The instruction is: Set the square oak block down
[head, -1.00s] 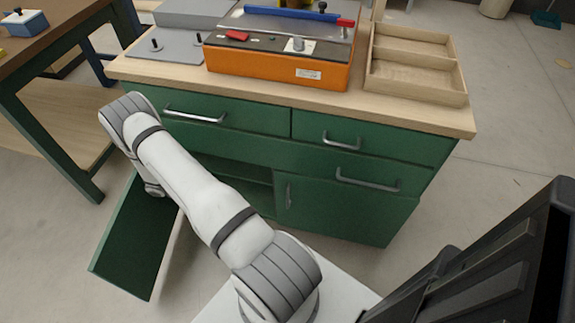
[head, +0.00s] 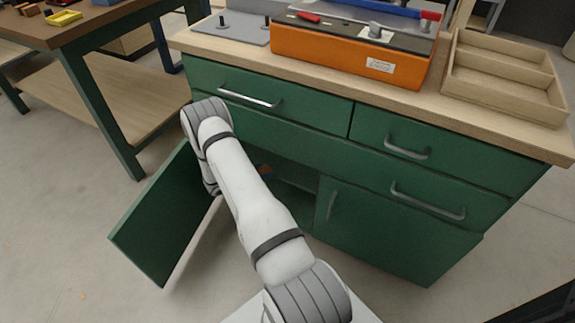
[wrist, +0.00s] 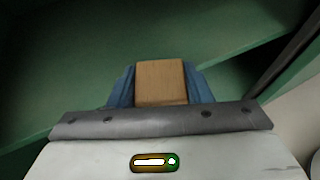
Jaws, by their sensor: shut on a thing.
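The square oak block (wrist: 160,82) is a light brown piece in the middle of the wrist view. My gripper (wrist: 160,92) is shut on it, with a blue finger on each side. A dark green surface fills the view beyond the block. I cannot tell whether the block touches it. In the head view my arm reaches into the open left compartment of the green cabinet (head: 400,245). A small blue and orange patch shows there beside my arm; the rest of the gripper is hidden.
The cabinet's open door (head: 165,215) swings out to the left of my arm. An orange machine (head: 345,52) and a wooden divided tray (head: 505,75) stand on the cabinet top. A workbench (head: 95,30) stands at the left. Floor is clear between it and the door.

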